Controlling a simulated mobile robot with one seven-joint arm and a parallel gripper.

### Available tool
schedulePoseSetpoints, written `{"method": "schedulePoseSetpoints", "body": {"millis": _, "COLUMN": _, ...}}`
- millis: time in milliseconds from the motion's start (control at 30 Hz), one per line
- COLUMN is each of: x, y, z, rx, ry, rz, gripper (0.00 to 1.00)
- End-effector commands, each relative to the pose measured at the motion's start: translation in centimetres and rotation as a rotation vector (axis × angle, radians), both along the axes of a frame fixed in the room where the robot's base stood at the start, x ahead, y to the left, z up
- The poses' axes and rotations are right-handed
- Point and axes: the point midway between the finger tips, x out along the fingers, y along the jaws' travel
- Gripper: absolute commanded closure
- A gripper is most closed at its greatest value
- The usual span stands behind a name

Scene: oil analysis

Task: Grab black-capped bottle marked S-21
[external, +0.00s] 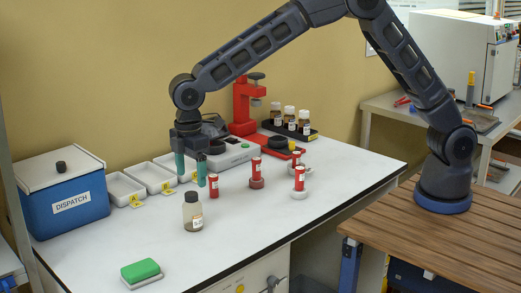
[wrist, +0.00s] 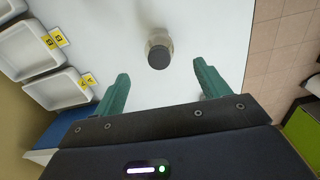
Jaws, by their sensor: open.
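A clear bottle (external: 193,217) with a dark cap and a white label stands upright on the white table. The label is too small to read. From above, its dark cap (wrist: 159,60) shows in the upper middle of the wrist view, just beyond the fingertips and roughly centred between them. My gripper (external: 191,172) has green fingers pointing down, behind and above the bottle in the external view. It is open and empty, and apart from the bottle. The fingers (wrist: 161,80) are spread wide in the wrist view.
Red-capped tubes (external: 213,186) stand right of the bottle. White trays (external: 126,188) with yellow tags and a blue DISPATCH box (external: 75,208) are at left. A green sponge (external: 140,270) lies in front. A black rack (external: 290,131) holds brown bottles behind.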

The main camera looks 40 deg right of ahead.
Motion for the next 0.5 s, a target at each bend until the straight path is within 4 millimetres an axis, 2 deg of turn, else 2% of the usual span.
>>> {"method": "schedulePoseSetpoints", "body": {"millis": 200, "x": 0.0, "y": 0.0, "z": -3.2, "rx": -0.002, "ry": 0.000, "rz": 0.000, "gripper": 0.25}}
{"method": "schedulePoseSetpoints", "body": {"millis": 500, "x": 0.1, "y": 0.1, "z": -5.3, "rx": -0.002, "ry": 0.000, "rz": 0.000, "gripper": 0.25}}
